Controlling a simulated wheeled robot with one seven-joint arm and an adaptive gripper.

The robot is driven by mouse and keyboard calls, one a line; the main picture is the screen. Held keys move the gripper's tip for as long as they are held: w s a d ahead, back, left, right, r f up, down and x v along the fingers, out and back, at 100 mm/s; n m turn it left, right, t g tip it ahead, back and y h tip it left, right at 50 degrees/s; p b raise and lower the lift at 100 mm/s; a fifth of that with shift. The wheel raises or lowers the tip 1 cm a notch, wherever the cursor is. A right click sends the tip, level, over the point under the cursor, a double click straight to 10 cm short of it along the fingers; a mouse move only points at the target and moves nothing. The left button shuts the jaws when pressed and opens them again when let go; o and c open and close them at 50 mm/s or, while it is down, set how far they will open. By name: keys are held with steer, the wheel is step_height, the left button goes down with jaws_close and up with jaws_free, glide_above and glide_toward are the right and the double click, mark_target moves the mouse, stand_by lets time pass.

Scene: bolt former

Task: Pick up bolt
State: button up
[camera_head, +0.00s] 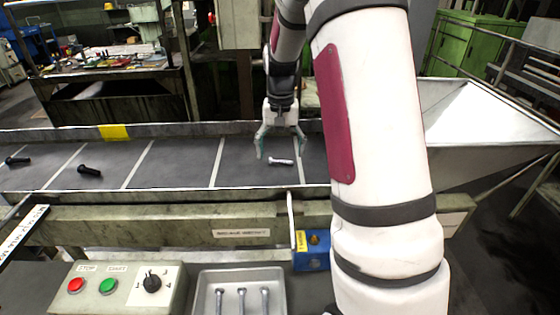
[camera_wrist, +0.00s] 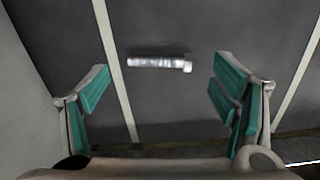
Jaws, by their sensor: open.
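A silver bolt (camera_head: 281,161) lies on the dark conveyor belt (camera_head: 180,165), between two pale cross lines. In the wrist view the bolt (camera_wrist: 159,63) lies crosswise, its head at the right end. My gripper (camera_head: 279,155) is open above the belt, its fingers spread on either side of the bolt in the head view. In the wrist view my gripper's green-padded fingers (camera_wrist: 158,92) are wide apart, and the bolt shows beyond their tips, untouched. Two black bolts (camera_head: 89,170) (camera_head: 17,161) lie farther left on the belt.
A grey tray (camera_head: 201,290) holding several silver bolts stands in front of the conveyor. A control box (camera_head: 127,290) with red and green buttons is left of it. Low metal rails edge the belt. A metal hopper (camera_head: 475,125) stands at the right.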

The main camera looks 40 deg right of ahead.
steer(key=shift+f, duration=0.95)
steer(key=c, duration=1.4)
steer(key=shift+o, duration=0.2)
